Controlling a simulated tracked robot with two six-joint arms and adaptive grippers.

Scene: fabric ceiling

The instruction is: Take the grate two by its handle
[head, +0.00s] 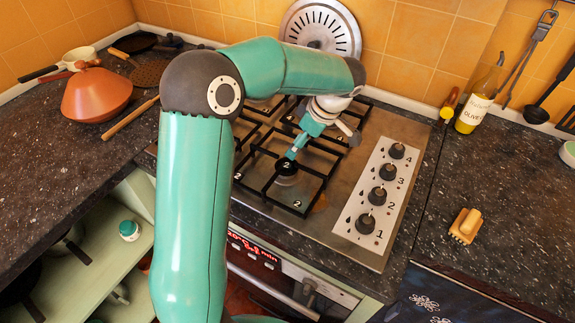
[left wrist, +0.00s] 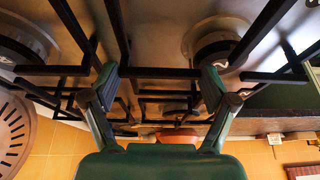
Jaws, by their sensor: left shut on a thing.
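The grate two (head: 270,199) is a black metal grate on the front left of the steel hob, with small "2" labels on it. My left gripper (head: 290,158) reaches down over its middle and is shut on it. In the left wrist view the fingers (left wrist: 158,82) stand apart, with a dark grate bar (left wrist: 160,72) running across between them. The exact contact and the handle are hard to make out. The grate appears to rest on the hob. My right gripper is not in view.
Numbered knobs (head: 377,196) line the hob's right side. An orange tagine (head: 97,94) and pans stand on the left counter. An olive oil bottle (head: 478,97) stands at the back right. A small wooden brush (head: 465,225) lies on the right counter, with free room around it.

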